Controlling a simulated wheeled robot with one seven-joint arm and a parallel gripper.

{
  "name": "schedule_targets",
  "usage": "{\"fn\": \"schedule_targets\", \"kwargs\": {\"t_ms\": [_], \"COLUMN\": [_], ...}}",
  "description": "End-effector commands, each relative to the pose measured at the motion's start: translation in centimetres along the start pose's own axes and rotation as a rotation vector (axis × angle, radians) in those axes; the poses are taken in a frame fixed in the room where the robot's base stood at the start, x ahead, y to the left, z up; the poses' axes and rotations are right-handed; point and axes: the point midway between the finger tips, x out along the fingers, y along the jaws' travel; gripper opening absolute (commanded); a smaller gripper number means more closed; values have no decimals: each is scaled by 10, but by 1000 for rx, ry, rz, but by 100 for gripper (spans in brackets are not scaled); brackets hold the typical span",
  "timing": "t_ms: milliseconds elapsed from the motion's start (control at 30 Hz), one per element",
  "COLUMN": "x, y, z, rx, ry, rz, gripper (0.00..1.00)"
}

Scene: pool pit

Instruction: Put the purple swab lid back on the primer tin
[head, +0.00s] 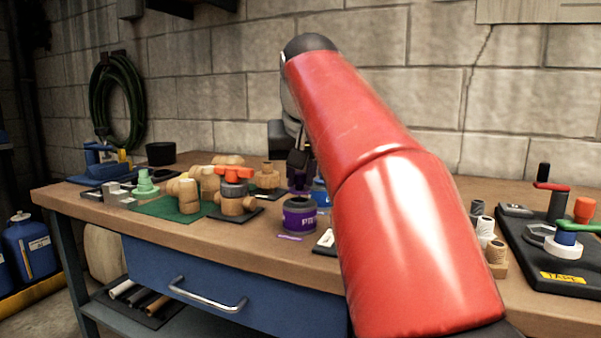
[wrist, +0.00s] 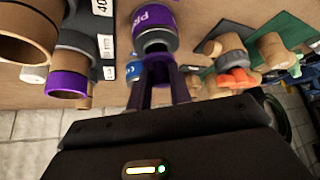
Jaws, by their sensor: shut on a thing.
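The primer tin (head: 299,217) stands on the workbench near its front edge, with a purple label and a dark open top. It also shows at the top of the wrist view (wrist: 152,17), its grey rim facing the camera. My gripper (head: 300,165) is just behind and above the tin in the head view, partly hidden by my red arm. In the wrist view my gripper (wrist: 163,88) is shut on the purple swab lid (wrist: 162,72). The lid is close to the tin's opening; whether they touch I cannot tell.
The workbench (head: 150,222) holds wooden fittings with an orange-handled valve (head: 234,175) left of the tin. A blue-labelled container (head: 320,196) stands close behind the tin.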

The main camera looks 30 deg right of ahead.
Motion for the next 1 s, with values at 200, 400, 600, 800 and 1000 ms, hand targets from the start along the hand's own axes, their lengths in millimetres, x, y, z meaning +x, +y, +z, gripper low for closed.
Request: {"fn": "schedule_targets", "kwargs": {"t_ms": [200,400,600,800,1000], "x": [7,9,9,10,11], "y": [0,0,0,0,0], "z": [4,6,6,7,7], "rx": [0,0,0,0,0], "ry": [0,0,0,0,0], "rz": [0,0,0,0,0], "gripper": [0,0,0,0,0]}}
